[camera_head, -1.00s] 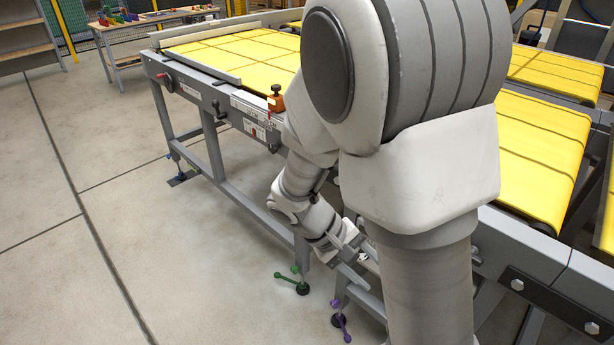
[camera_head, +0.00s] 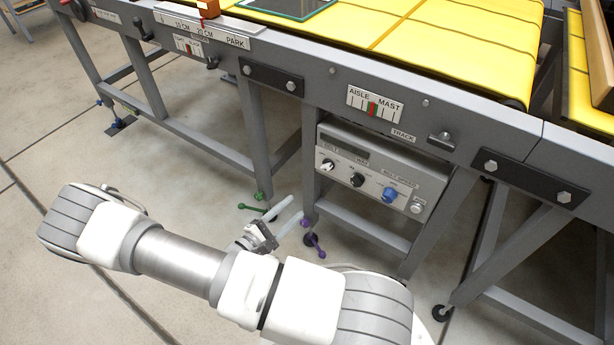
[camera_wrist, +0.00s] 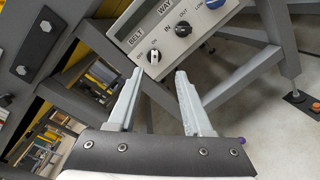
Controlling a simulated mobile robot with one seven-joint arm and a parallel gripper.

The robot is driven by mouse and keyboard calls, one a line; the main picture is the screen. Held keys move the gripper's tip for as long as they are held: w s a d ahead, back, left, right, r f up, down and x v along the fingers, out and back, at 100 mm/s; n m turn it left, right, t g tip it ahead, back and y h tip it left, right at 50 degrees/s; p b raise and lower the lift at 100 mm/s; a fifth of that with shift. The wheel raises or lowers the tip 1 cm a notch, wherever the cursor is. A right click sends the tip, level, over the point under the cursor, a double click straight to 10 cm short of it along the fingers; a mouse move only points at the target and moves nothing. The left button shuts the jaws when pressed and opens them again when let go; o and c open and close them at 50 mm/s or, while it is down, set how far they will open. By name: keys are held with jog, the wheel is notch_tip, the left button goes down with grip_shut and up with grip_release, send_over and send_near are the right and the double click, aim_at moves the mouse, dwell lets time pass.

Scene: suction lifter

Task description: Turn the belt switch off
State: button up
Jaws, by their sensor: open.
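The grey control panel (camera_head: 345,143) is mounted under the conveyor frame. Its leftmost knob, the belt switch (camera_head: 327,165), is a small black and white rotary knob. In the wrist view the belt switch (camera_wrist: 152,57) sits below the word BELT, with a small mark above it that seems to read ON; its exact pointer direction is unclear. My gripper (camera_head: 296,212) is open and empty, below and left of the panel. In the wrist view its fingertips (camera_wrist: 159,72) point at the panel's lower edge, with the belt switch just beyond and between them, apparently not touched.
Beside the belt switch are a black knob (camera_head: 357,180), a blue knob (camera_head: 389,195) and a pale button (camera_head: 416,208). A grey frame leg (camera_head: 312,170) stands close left of the panel. Green (camera_head: 252,207) and purple (camera_head: 315,243) foot levers lie low. Yellow belts run above.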

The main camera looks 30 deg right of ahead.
aim_at(324, 170)
jog(key=w+d+f+b, duration=0.1)
jog(key=w+d, duration=0.1)
jog(key=d, duration=0.3)
jog(key=w+d+n+t+b, duration=0.1)
jog(key=w+d, duration=0.2)
jog(key=d, duration=0.2)
jog(key=w+d+f+n+t+b, duration=0.1)
jog(key=w+d+b, duration=0.1)
jog(key=d, duration=0.3)
jog(key=shift+w+d+f, duration=0.25)
jog(key=shift+w+f, duration=0.05)
jog(key=shift+w, duration=0.2)
grip_shut()
